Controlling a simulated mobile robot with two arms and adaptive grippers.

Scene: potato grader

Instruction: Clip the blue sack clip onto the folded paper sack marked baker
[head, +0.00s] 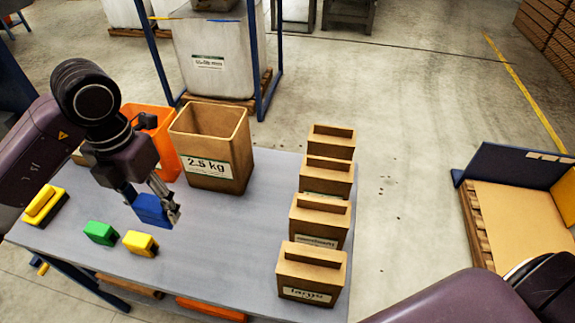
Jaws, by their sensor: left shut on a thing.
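My left gripper (153,204) is shut on the blue sack clip (151,211), its fingers at either end of it. The clip is over the left half of the table; I cannot tell whether it touches the top. Several folded brown paper sacks stand upright in a row on the right side of the table. The front sack (311,273) has a label reading "large". The label of the sack behind it (320,222) is too small to read surely. The labels of the two rear sacks (327,177) (331,141) are mostly hidden, so I cannot tell which is baker. My right gripper is out of view.
A green clip (100,233) and a yellow clip (140,243) lie in front of the blue one. A yellow-and-black object (44,205) lies at the left edge. An open "2.5 kg" sack (213,167) and an orange crate (166,162) stand behind. The grey tabletop (228,235) is clear mid-table.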

